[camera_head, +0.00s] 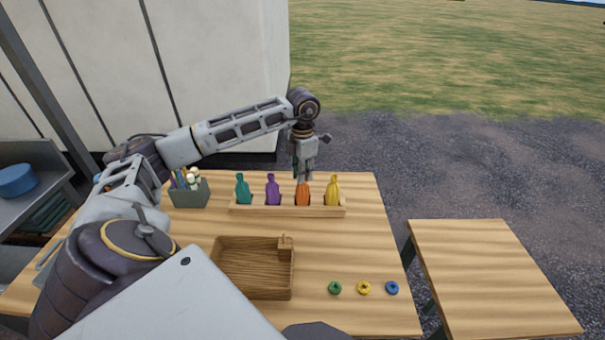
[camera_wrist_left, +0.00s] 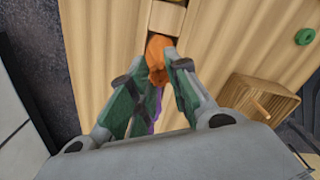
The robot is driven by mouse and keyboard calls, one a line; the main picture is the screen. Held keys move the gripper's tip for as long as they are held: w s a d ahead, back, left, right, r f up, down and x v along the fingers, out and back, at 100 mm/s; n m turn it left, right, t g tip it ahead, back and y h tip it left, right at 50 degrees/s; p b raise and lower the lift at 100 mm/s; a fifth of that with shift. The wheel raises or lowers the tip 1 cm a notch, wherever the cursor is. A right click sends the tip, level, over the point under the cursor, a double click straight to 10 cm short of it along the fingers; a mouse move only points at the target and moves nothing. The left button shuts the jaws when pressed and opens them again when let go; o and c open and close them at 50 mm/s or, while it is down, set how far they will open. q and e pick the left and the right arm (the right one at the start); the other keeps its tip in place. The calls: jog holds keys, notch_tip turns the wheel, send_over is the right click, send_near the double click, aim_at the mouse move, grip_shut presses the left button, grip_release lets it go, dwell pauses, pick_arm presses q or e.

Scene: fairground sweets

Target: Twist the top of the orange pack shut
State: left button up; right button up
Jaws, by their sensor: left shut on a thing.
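The orange pack (camera_head: 302,196) stands upright in the wooden rack (camera_head: 300,212) at the back of the table, between the purple pack (camera_head: 272,190) and the yellow pack (camera_head: 333,190). My left gripper (camera_head: 303,178) comes down on it from above and is shut on its top. In the left wrist view the orange pack (camera_wrist_left: 158,58) shows between the fingertips of my left gripper (camera_wrist_left: 160,72). The fingers hide part of its top, so I cannot tell how far it is twisted. My right gripper is in neither view.
A teal pack (camera_head: 243,190) stands at the rack's left end. A grey pen holder (camera_head: 189,194) stands left of it. A brown wooden tray (camera_head: 256,292) lies in front. Green (camera_head: 335,288), yellow (camera_head: 364,288) and blue (camera_head: 392,288) rings lie at the front right. A second table (camera_head: 490,280) stands right.

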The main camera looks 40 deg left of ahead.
pick_arm(q)
jog(key=shift+m, duration=2.2)
jog(key=shift+m+b, duration=0.4)
jog(key=shift+m, duration=1)
jog(key=o, duration=0.7)
